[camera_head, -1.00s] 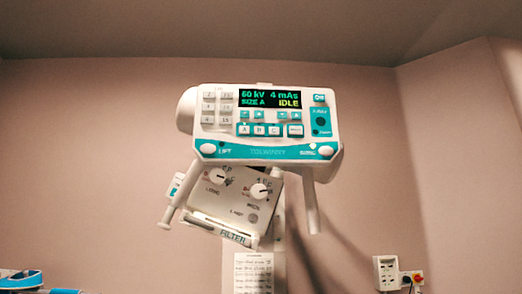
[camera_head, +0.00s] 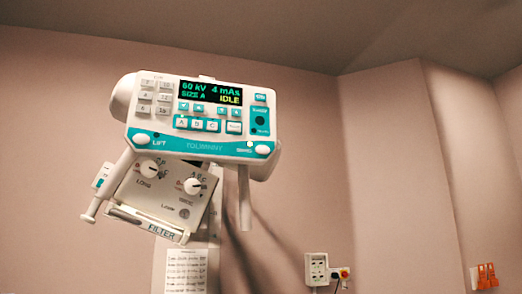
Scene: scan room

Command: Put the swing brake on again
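The X-ray tube head with its control panel (camera_head: 203,147) hangs left of the picture's middle, tilted down to the right. Its screen (camera_head: 210,93) reads 60 kV, 4 mAs, SIZE A, IDLE. A white round knob (camera_head: 265,150) sits at the panel's lower right; the small label beside it looks like SWING but is blurred. A similar white knob (camera_head: 141,139) at the lower left is labelled LIFT. I cannot tell whether either brake is on. Neither of my grippers shows in this view.
Below the panel hangs a box with two dials (camera_head: 170,185) and a FILTER slot. White handles (camera_head: 110,187) (camera_head: 244,198) hang on both sides. A paper list (camera_head: 186,270) is below. A wall box (camera_head: 317,270) and orange switches (camera_head: 487,276) are at the right.

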